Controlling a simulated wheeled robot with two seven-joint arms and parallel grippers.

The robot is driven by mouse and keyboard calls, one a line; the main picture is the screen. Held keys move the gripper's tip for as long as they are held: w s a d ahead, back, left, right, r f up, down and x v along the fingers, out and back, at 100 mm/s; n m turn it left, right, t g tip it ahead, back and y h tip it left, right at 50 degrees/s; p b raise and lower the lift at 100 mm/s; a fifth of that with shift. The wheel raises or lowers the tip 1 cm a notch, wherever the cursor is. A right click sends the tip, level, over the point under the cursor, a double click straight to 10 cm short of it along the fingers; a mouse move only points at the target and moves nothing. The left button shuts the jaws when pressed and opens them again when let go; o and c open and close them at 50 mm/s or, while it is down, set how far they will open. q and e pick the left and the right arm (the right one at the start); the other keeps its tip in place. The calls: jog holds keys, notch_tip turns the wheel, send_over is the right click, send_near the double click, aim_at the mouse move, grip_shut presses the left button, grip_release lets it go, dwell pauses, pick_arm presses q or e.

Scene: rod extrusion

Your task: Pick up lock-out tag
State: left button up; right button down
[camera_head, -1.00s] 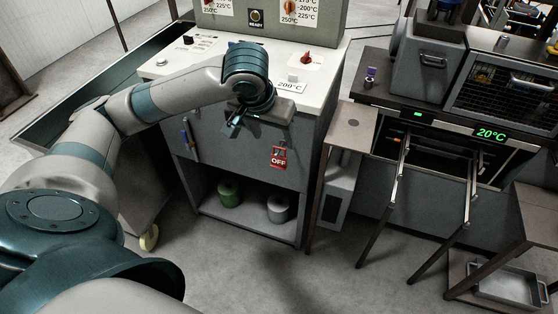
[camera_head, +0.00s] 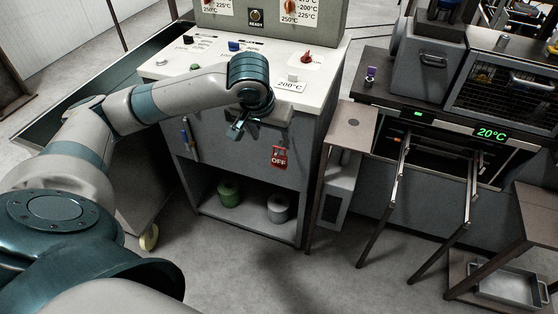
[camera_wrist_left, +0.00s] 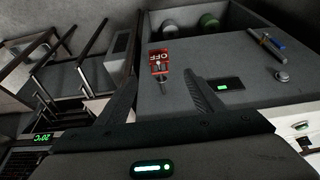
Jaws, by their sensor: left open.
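The red lock-out tag (camera_head: 279,159) with white "OFF" lettering hangs on the grey front panel of the control cabinet (camera_head: 240,150). My left gripper (camera_head: 236,131) is in front of the cabinet, up and to the left of the tag, and apart from it. In the left wrist view the tag (camera_wrist_left: 157,62) shows beyond the open fingers of the left gripper (camera_wrist_left: 163,90), roughly between them. Nothing is between the fingers. My right gripper is not in view.
The white control top (camera_head: 200,63) has knobs and a "200°C" label. Pens (camera_head: 186,137) hang on the cabinet's left front. A green pot (camera_head: 229,193) and a grey pot (camera_head: 278,208) stand on the lower shelf. A brown stand (camera_head: 350,130) is to the right.

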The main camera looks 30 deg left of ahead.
aim_at(279, 151)
pick_arm(q)
jog(key=x, duration=0.7)
jog(key=shift+w, duration=0.1)
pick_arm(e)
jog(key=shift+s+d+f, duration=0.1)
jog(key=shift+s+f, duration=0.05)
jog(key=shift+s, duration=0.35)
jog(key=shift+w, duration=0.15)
pick_arm(q)
jog(key=shift+w+f, duration=0.25)
jog(key=shift+f, duration=0.1)
jog(key=x, duration=0.4)
jog(key=shift+w+a+r, duration=0.1)
jog(key=shift+w+r, duration=0.05)
jog(key=shift+w, duration=0.1)
jog(key=shift+w+f, duration=0.1)
jog(key=shift+f, duration=0.2)
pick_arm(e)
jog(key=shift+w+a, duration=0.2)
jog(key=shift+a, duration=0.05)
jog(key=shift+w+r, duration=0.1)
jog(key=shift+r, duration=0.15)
pick_arm(q)
jog(key=c, duration=1.1)
